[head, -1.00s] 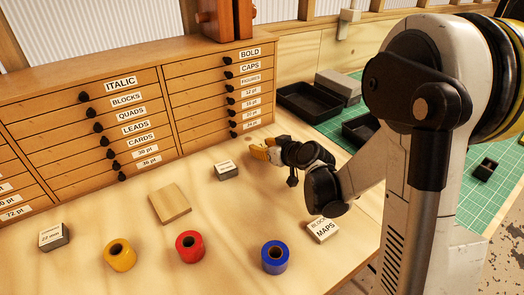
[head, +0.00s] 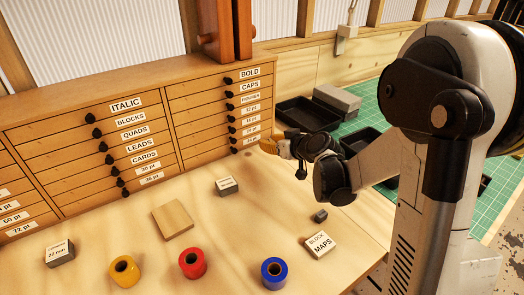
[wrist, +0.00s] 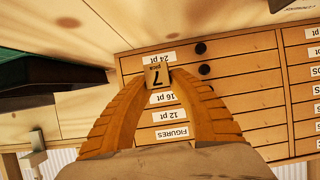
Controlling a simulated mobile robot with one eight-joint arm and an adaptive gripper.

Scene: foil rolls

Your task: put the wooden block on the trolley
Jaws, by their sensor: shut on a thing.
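My gripper (head: 268,146) has orange fingers and is held above the back of the wooden table, in front of the right drawer stack. In the wrist view (wrist: 160,80) its fingertips are shut on a small tan block (wrist: 157,76) marked "7 pica". This block cannot be made out in the head view. A flat square wooden piece (head: 172,219) lies on the table to the left of my gripper, apart from it. No trolley can be clearly made out.
On the table are yellow (head: 124,270), red (head: 192,263) and blue (head: 274,272) rolls, a "block maps" box (head: 320,246), a small dark block (head: 320,215) and labelled grey blocks (head: 227,186). Drawers (head: 135,140) stand behind. A green mat with black trays (head: 305,113) is at right.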

